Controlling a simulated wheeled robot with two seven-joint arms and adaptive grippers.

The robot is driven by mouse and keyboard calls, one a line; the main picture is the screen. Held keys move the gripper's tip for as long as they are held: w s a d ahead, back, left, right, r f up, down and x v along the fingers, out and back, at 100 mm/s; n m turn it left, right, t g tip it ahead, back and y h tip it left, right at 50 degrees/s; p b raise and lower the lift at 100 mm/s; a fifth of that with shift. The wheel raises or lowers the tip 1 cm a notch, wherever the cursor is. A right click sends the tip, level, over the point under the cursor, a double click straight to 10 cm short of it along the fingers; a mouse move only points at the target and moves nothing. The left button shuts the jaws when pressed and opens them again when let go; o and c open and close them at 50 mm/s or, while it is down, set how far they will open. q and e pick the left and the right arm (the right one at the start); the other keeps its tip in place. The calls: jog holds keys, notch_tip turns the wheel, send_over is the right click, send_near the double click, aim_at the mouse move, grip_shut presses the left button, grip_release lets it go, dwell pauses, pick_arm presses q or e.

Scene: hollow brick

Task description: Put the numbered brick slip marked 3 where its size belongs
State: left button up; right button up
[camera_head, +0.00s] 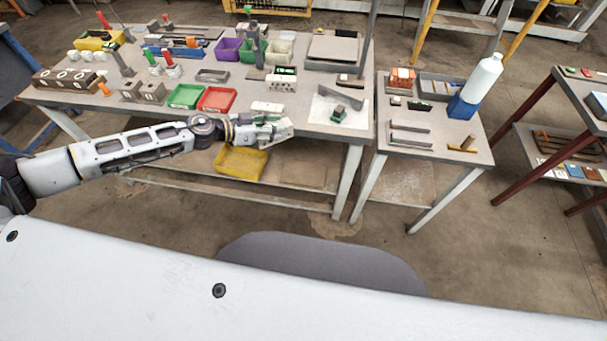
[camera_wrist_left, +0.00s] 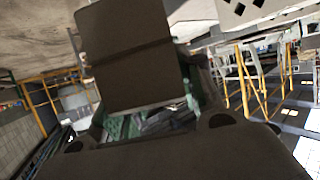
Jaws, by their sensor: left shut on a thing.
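My left gripper (camera_head: 283,130) is in front of the front edge of the main table, a little below the tabletop in the picture. In the left wrist view a dark brown, flat-faced slab (camera_wrist_left: 125,55) with a line across it stands at the gripper, which is shut on it. No number can be read on this slab, so I cannot tell whether it is the slip marked 3. My right gripper is not in view.
Green (camera_head: 185,96) and red (camera_head: 217,99) trays sit near the table's front edge. A dark green block (camera_head: 339,113) stands on a pale sheet. A side table at right holds a white bottle (camera_head: 482,78). A yellow bin (camera_head: 240,162) lies on the lower shelf.

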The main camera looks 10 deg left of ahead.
aim_at(288, 135)
pick_arm(q)
jog(key=shift+d+r+n+t+y, duration=0.1)
jog(key=shift+d+n+t+y, duration=0.25)
jog(key=shift+d, duration=0.3)
jog(key=shift+d, duration=0.1)
jog(key=shift+s+d+n+t+y, duration=0.15)
jog(key=shift+d+n+t+y, duration=0.2)
jog(key=shift+d+n, duration=0.1)
jog(key=shift+s+d+f+n+t+y, duration=0.2)
jog(key=shift+s+d+n+t+y, duration=0.05)
jog(key=shift+d+n+t+y, duration=0.3)
jog(key=shift+s+d+f+n+t+y, duration=0.2)
jog(key=shift+s+d+n+t+y, duration=0.15)
jog(key=shift+s+d+n+y, duration=0.25)
jog(key=shift+s+f+n+t+y, duration=0.3)
jog(key=shift+s+n+y, duration=0.15)
jog(key=shift+n+y, duration=0.15)
